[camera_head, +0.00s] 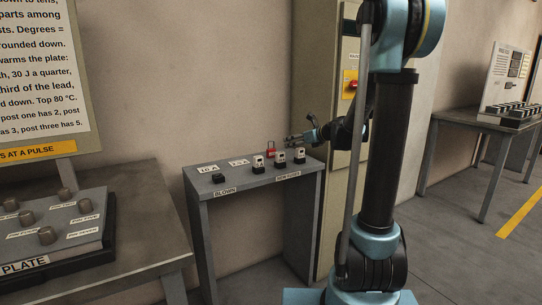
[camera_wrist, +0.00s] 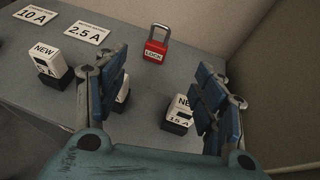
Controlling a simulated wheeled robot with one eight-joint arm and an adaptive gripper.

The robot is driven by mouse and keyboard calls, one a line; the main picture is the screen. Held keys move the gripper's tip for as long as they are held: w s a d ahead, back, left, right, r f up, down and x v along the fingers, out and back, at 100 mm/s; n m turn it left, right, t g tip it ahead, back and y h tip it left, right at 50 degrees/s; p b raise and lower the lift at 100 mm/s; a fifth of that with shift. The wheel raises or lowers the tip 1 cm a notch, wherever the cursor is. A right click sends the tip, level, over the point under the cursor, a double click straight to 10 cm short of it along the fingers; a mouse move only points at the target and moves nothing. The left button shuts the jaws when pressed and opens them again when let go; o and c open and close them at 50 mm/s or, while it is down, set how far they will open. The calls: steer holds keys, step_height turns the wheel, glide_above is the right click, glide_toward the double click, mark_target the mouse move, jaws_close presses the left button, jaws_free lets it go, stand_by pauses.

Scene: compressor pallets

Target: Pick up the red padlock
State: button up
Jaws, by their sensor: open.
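The red padlock (camera_wrist: 155,46) stands on the grey table in the wrist view, with a grey shackle on top and a white "LOCK" label. It also shows small in the head view (camera_head: 271,149) near the table's back edge. My gripper (camera_wrist: 158,88) is open and empty. Its two blue-padded fingers are spread wide, and the padlock shows beyond them, between their lines. In the head view my gripper (camera_head: 292,139) is just to the right of the padlock, above the table. I cannot tell the exact distance between them.
The grey table (camera_head: 238,183) holds white-topped fuses marked "NEW" (camera_wrist: 47,60), one (camera_wrist: 179,114) between the fingers and one partly behind the left finger. Cards "10 A" (camera_wrist: 36,15) and "2.5 A" (camera_wrist: 88,33) lie flat. A dark block (camera_head: 218,178) sits left. A cabinet (camera_head: 322,90) stands behind.

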glide_toward(272, 149)
steer(key=w+a, duration=0.2)
steer(key=w, duration=0.1)
steer(key=shift+a, duration=0.25)
steer(key=shift+x, duration=3.15)
steer(key=shift+s+f, duration=0.15)
steer(key=shift+f, duration=0.05)
steer(key=c, duration=1.2)
